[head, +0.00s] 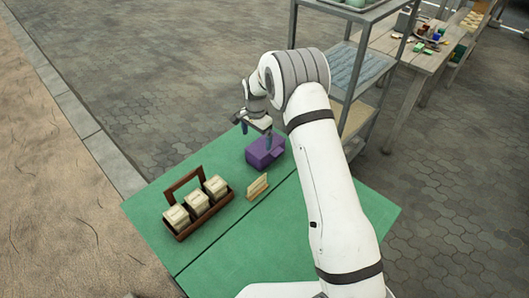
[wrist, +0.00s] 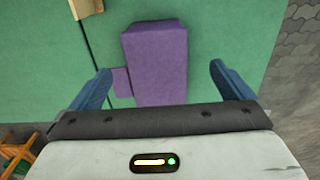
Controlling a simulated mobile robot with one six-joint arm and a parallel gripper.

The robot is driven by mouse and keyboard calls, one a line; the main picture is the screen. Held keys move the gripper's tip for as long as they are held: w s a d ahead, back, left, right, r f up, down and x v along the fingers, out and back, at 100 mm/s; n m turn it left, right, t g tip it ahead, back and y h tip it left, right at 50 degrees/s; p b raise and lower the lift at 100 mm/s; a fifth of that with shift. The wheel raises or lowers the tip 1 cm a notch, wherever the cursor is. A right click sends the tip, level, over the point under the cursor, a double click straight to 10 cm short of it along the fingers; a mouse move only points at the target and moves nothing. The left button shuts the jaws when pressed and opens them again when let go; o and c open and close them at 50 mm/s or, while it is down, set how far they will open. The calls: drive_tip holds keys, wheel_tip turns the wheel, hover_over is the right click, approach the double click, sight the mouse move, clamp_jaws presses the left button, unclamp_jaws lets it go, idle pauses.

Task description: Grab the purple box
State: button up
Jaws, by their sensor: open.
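The purple box (head: 262,152) sits on the green table (head: 228,252) near its far edge in the head view. In the wrist view the purple box (wrist: 159,62) lies ahead of my gripper, with a small purple tab on its left side. My gripper (head: 256,132) is at the box in the head view. It is open, and its two blue fingers (wrist: 160,82) stand on either side of the box in the wrist view. A gap shows on each side. The near end of the box is hidden by the gripper body.
A dark wooden caddy (head: 207,214) with several pale blocks stands to the left on the table. A small wooden holder (head: 257,187) stands just in front of the box. A metal shelf (head: 350,75) rises beyond the table at the right. The table's front middle is clear.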

sight(258, 149)
drive_tip(key=f+p, duration=0.1)
drive_tip(key=f, duration=0.6)
drive_tip(key=shift+s+d+f+p, duration=0.15)
drive_tip(key=shift+d+p, duration=0.05)
drive_tip(key=shift+p, duration=0.15)
